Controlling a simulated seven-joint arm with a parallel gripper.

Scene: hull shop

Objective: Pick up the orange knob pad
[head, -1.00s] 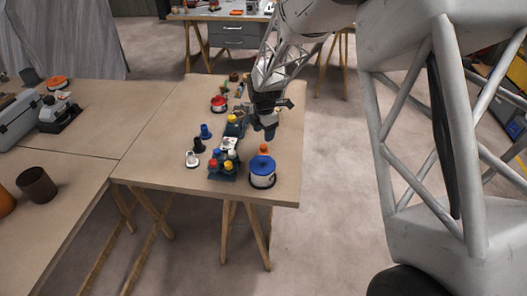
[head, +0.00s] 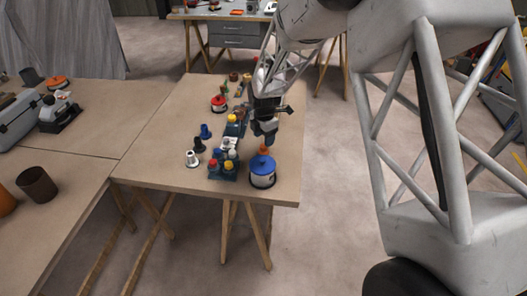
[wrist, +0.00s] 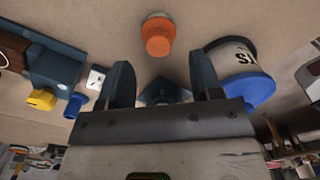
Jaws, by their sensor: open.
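The orange knob pad (wrist: 158,38) stands on the table, its rounded orange end towards the camera in the wrist view and a paler base behind it. In the head view, the orange pad (head: 263,149) shows just behind the blue-lidded can (head: 262,172), which hides its lower part. My gripper (wrist: 163,82) is open and empty. Its two dark fingers are apart, and the pad shows beyond them, between their lines and not touching. In the head view, my gripper (head: 266,136) hangs just behind and above the pad.
The blue-lidded can stands close beside the pad, near the right finger in the wrist view. A dark rack with coloured knobs (head: 223,172) and several loose knobs stand to the left. A red-topped can (head: 219,103) is farther back.

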